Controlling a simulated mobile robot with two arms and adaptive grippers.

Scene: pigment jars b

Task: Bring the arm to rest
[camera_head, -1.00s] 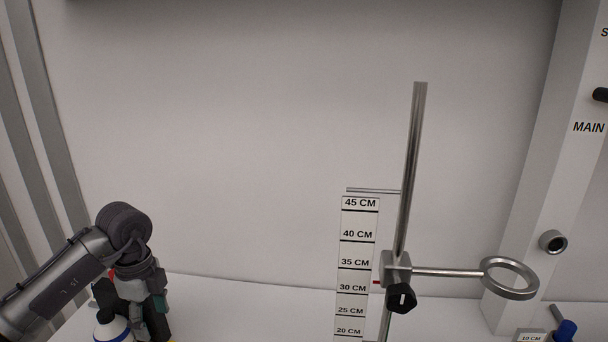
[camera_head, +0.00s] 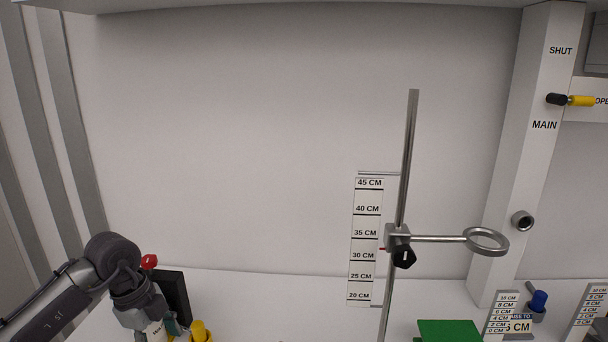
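My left arm comes in from the lower left, and its gripper (camera_head: 160,330) points down at the bottom edge of the head view. A white object shows beside its fingers, partly hidden, and the fingertips are largely cut off, so I cannot tell whether they are open or shut. My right gripper is not in view.
A black panel (camera_head: 175,294), a red knob (camera_head: 149,261) and a yellow object (camera_head: 199,332) are close to my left gripper. A metal stand (camera_head: 409,150) with a ring (camera_head: 486,241) and a height scale (camera_head: 364,240) stands at centre right. A green block (camera_head: 449,331) is at lower right.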

